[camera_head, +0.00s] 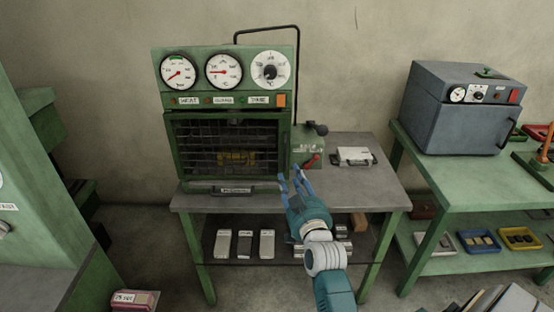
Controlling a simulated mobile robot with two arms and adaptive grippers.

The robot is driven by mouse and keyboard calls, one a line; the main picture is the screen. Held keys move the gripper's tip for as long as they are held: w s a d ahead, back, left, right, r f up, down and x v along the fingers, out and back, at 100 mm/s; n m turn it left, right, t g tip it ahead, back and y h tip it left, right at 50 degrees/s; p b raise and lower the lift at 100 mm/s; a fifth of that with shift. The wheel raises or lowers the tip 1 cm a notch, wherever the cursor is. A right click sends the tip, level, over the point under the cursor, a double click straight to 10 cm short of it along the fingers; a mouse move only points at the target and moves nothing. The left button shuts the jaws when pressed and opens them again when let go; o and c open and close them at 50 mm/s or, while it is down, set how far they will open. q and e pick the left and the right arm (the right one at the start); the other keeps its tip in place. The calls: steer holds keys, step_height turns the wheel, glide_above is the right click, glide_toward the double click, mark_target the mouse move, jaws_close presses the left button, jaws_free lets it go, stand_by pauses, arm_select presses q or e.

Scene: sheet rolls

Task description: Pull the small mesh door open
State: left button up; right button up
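The mesh door (228,148) is a dark wire grid in a green frame on the front of a green oven (228,80), and it looks shut. Something yellowish shows dimly behind the mesh. A dark bar with a pale label (234,190) runs below the door. My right gripper (290,178) is open and empty, its two blue fingers apart near the door's lower right corner. I cannot tell whether a finger touches the oven. My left gripper is out of view.
The oven stands on a grey-topped table (350,190). Right of it are a green box with a red lever (311,160) and a pale flat device (354,156). A grey cabinet (458,115) stands on a green bench farther right.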

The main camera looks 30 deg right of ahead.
mark_target(286, 156)
steer(key=x, duration=0.3)
steer(key=p+x, duration=0.1)
steer(key=x, duration=0.3)
steer(key=r+p+x, duration=0.1)
steer(key=x, duration=0.3)
steer(key=shift+s+d, duration=0.15)
steer(key=shift+d, duration=0.25)
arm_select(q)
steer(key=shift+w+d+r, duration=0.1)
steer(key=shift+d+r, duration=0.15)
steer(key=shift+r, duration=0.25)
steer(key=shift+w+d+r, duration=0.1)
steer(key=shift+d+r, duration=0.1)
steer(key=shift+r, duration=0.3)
arm_select(e)
jaws_close()
